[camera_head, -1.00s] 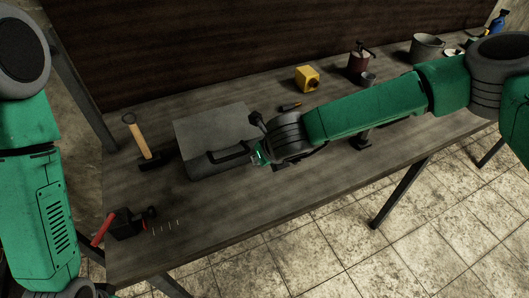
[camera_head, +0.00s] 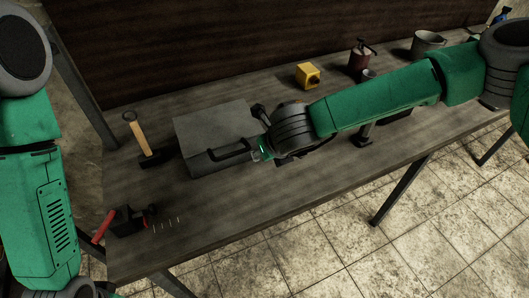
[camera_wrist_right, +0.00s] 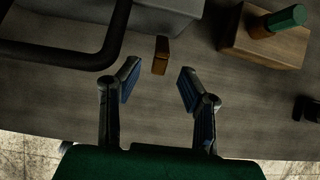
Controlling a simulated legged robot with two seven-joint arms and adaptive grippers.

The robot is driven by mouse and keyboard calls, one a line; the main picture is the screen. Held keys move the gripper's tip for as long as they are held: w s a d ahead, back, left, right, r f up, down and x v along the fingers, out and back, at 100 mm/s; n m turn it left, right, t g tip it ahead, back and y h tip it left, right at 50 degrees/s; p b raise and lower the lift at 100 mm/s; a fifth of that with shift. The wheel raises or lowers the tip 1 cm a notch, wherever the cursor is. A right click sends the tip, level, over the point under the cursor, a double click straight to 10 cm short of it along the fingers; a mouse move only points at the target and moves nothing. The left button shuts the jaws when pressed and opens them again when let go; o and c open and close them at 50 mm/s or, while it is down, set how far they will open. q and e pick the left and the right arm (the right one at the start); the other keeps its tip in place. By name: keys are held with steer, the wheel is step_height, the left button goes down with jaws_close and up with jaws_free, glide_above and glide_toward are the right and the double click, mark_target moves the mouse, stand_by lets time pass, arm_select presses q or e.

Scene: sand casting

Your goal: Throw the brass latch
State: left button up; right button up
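A grey box (camera_head: 212,124) with a black loop handle (camera_head: 222,151) lies on the workbench left of my right wrist. In the right wrist view, the brass latch (camera_wrist_right: 161,55) is a small brown-gold piece at the edge of the grey box (camera_wrist_right: 165,16), right of the black handle (camera_wrist_right: 105,50). My right gripper (camera_wrist_right: 159,80) is open and empty. Its fingertips point toward the latch, one to each side, and the latch shows just beyond the gap. My left gripper is out of view.
A wooden block (camera_wrist_right: 265,37) with a green cylinder stands right of the latch. A hammer (camera_head: 142,140) and a red-handled tool (camera_head: 122,221) lie at the left. A yellow box (camera_head: 307,75) and several containers stand behind my arm.

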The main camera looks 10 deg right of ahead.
steer(key=v, duration=0.9)
